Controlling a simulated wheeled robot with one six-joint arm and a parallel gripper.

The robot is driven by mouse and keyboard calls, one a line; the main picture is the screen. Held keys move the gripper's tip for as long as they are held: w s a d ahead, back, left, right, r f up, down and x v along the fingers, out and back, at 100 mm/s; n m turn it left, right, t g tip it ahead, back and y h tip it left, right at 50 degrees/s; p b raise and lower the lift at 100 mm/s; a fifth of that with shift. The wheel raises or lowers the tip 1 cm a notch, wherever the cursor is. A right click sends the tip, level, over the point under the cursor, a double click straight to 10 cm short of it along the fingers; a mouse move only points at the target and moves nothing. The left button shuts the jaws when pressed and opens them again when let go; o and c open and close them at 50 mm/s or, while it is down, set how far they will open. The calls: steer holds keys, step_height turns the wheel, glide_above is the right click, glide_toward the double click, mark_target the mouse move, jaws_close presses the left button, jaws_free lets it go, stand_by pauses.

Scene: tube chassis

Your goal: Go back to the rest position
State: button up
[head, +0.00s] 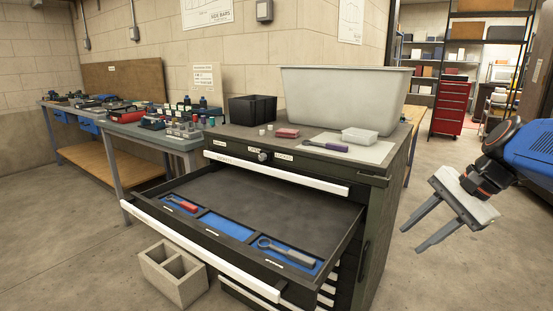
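My gripper (427,226) is at the right of the head view, to the right of the tool cabinet. Its two grey fingers are spread apart, with nothing between them. It is clear of the cabinet and hangs in front of bare floor. The cabinet (375,225) has its top drawer (290,200) pulled out. In the drawer's blue inserts lie a red-handled tool (181,203) at the left and a grey wrench (287,252) at the right. The middle blue insert (224,227) looks empty.
On the cabinet top are a large pale bin (345,95), a black box (252,109), a purple-handled tool (326,145), a small clear tray (359,135) and a red item (288,133). A concrete block (172,273) stands below the drawer. A red tool chest (450,105) stands at the back right.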

steer(key=s+a+f+n+t+h, duration=0.1)
steer(key=s+f+n+h, duration=0.4)
steer(key=s+f+n, duration=0.6)
steer(key=shift+s+a+f+n+t, duration=0.4)
steer(key=shift+s+a+n, duration=0.45)
steer(key=shift+n, duration=0.15)
steer(key=shift+c, duration=0.7)
